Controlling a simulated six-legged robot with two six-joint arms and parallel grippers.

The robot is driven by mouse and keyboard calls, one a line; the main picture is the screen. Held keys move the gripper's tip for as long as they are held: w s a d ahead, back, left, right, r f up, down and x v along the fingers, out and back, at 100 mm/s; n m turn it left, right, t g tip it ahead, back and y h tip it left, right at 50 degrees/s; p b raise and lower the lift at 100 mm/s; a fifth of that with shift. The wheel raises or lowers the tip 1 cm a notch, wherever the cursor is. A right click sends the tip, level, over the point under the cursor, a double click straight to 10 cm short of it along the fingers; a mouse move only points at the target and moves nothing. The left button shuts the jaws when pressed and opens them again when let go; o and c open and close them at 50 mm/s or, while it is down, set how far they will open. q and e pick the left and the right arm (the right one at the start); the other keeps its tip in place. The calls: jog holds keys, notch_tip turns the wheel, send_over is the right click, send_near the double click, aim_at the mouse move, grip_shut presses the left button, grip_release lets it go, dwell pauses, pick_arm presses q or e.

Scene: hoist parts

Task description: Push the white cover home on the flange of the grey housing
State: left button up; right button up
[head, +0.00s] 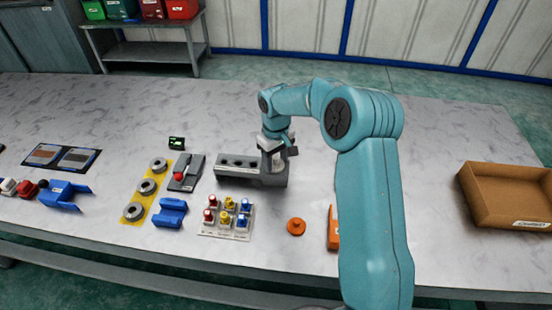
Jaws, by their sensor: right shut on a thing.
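The grey housing (238,176) sits on the table near the middle of the head view, with dark round openings along its top. My right gripper (273,151) is at the housing's right end, low over a raised grey part there. It is shut on a small pale piece that appears to be the white cover; the arm and jaws hide most of it. I cannot tell whether the cover touches the flange or how squarely it sits. The flange is largely hidden too. My left gripper is not in view.
Left of the housing are a grey plate with a red knob (180,176), a yellow strip with grey rings (134,212) and blue brackets (170,212). In front are a tray of coloured knobs (212,231) and an orange disc (296,226). A cardboard box (480,207) stands right.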

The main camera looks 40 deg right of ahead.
aim_at(276, 158)
dwell(0.3)
jog(key=o, duration=1.1)
jog(key=shift+c, duration=0.2)
jog(key=shift+r+p, duration=2.55)
jog(key=shift+r, duration=1)
jog(key=shift+f, duration=0.1)
